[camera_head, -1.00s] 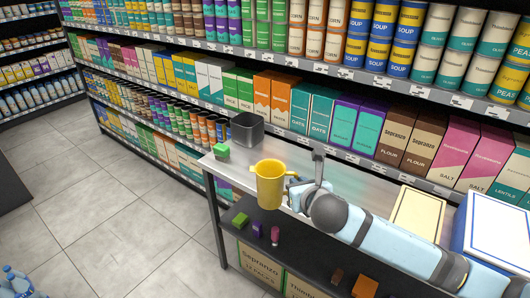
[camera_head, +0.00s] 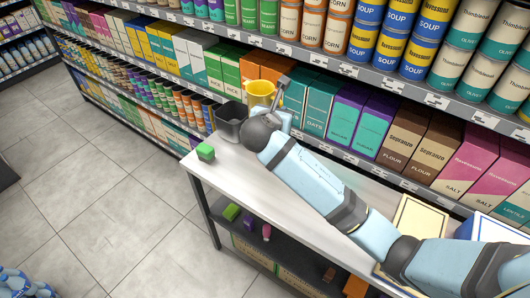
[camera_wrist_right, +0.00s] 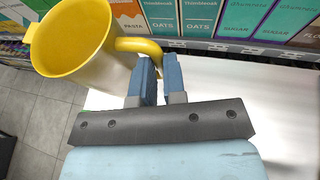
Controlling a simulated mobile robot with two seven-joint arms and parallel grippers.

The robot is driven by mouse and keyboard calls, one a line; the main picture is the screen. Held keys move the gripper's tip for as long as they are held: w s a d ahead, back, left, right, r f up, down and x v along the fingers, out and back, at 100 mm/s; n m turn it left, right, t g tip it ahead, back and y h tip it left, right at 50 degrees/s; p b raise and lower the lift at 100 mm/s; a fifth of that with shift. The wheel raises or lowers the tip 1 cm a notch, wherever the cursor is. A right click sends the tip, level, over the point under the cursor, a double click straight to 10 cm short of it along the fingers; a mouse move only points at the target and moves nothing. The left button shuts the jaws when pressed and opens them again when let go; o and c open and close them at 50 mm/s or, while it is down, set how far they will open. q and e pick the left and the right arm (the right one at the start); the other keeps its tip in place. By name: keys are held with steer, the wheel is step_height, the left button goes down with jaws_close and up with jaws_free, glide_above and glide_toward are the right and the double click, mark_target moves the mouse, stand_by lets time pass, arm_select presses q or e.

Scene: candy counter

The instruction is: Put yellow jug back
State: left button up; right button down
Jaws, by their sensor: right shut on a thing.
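The yellow jug (camera_head: 261,91) is held at the far side of the counter (camera_head: 228,178), next to the dark grey container. It looks upright, with its open mouth up; my wrist hides its lower part in the head view. In the right wrist view the jug (camera_wrist_right: 72,48) is at upper left, with its handle running to the fingers. My right gripper (camera_wrist_right: 158,78) is shut on the jug's handle. In the head view my right gripper (camera_head: 284,113) is partly hidden by the wrist. I cannot tell whether the jug touches the counter. My left gripper is not in view.
A dark grey square container (camera_head: 231,121) stands left of the jug. Packed shelves of boxes (camera_head: 323,98) run close behind. Cream-topped (camera_head: 419,222) and white-topped boxes are at right. The middle of the counter is clear.

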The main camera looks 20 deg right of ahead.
step_height(320, 180, down, 20)
steer(key=shift+r+b, duration=0.15)
steer(key=shift+b, duration=0.45)
steer(key=c, duration=1.2)
jaws_free()
